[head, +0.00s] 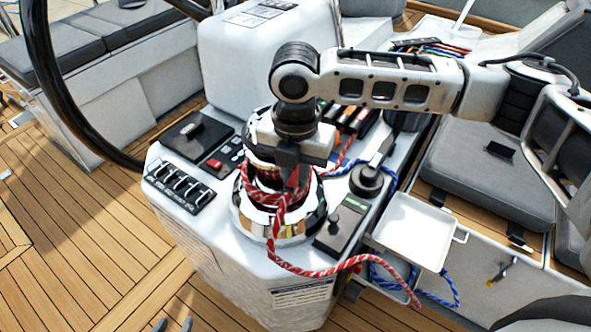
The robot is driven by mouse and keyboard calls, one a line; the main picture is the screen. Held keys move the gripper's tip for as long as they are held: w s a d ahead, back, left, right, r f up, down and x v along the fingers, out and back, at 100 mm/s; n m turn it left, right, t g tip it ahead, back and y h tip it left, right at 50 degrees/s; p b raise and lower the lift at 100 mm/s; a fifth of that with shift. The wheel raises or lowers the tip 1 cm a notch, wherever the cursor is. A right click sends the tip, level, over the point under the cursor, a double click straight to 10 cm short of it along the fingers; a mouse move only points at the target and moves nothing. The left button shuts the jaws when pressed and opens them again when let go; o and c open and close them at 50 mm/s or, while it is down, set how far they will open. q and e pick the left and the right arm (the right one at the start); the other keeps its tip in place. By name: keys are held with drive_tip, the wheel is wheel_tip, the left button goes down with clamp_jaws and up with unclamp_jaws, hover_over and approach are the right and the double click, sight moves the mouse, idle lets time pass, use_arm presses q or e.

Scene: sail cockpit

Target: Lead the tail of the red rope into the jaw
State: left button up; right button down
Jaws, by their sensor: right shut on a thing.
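The chrome winch (245,222) stands on the white console. The red rope (330,271) comes in from behind and is wrapped around its drum. My right gripper (291,180) points down in front of the winch top and is shut on the red rope. Below it, the tail hangs over the console's front, then runs right toward the small white tray. The gripper and wrist hide much of the winch top, so I cannot tell whether rope lies in the jaw.
A black steering wheel (50,75) stands at the left. A switch panel (180,188) is left of the winch; a black control box (340,225) and a white tray (415,232) are right. Blue rope (440,300) hangs below the tray. The teak floor at left is clear.

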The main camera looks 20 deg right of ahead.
drive_tip(key=a+m+p, duration=0.2)
drive_tip(key=shift+w+a+m, duration=0.1)
drive_tip(key=shift+a+m, duration=0.15)
drive_tip(key=shift+m, duration=0.05)
drive_tip(key=a+m, duration=0.2)
drive_tip(key=shift+w+a+m, duration=0.25)
drive_tip(key=shift+w+m, duration=0.1)
drive_tip(key=shift+m, duration=0.05)
drive_tip(key=w+a+m, duration=0.1)
drive_tip(key=a+m, duration=0.1)
drive_tip(key=shift+w+a+m, duration=0.15)
drive_tip(key=shift+m, duration=0.15)
